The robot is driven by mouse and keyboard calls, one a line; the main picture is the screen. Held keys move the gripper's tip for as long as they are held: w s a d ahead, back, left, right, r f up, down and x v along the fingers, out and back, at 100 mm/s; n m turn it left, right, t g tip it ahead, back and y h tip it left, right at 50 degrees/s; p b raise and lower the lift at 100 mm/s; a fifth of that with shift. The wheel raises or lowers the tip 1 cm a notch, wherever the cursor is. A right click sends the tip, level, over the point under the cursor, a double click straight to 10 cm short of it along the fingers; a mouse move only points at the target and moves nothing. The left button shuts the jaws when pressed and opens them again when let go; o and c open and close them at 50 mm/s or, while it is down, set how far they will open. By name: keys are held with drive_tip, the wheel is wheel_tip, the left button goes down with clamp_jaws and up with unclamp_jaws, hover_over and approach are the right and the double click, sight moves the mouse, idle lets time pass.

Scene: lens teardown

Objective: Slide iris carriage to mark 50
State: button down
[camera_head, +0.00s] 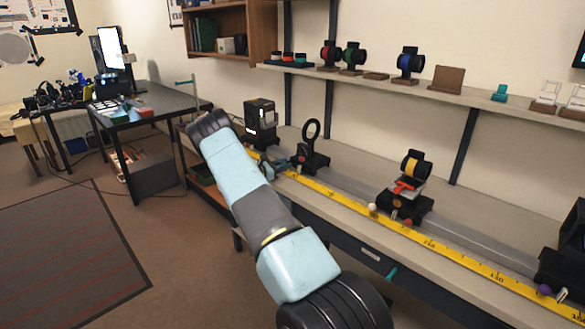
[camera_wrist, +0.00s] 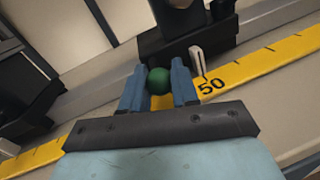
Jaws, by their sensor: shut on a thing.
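In the wrist view, my gripper (camera_wrist: 158,84) is shut on a round green knob (camera_wrist: 158,77), with one blue finger on each side. The knob is at the front of a black carriage (camera_wrist: 218,43) on the grey rail. A pale pointer (camera_wrist: 197,60) on the carriage reaches down to the yellow scale (camera_wrist: 240,72), with its tip close beside the printed 50 (camera_wrist: 211,86). The exact tick is too small to tell. In the head view, my gripper (camera_head: 268,168) is at the rail, next to a black carriage with an upright ring (camera_head: 311,130).
A black lamp housing (camera_head: 260,120) stands at the rail's left part. A carriage with a yellow-rimmed lens (camera_head: 414,168) stands further right, with clear rail (camera_head: 355,187) between. A shelf (camera_head: 390,83) with lens parts runs above the bench. Another black body (camera_wrist: 20,90) lies left in the wrist view.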

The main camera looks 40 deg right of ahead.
drive_tip(key=c, duration=0.9)
unclamp_jaws()
drive_tip(key=shift+a, duration=0.6)
drive_tip(key=a, duration=1.2)
drive_tip(key=shift+w+a, duration=0.2)
drive_tip(key=shift+a, duration=0.1)
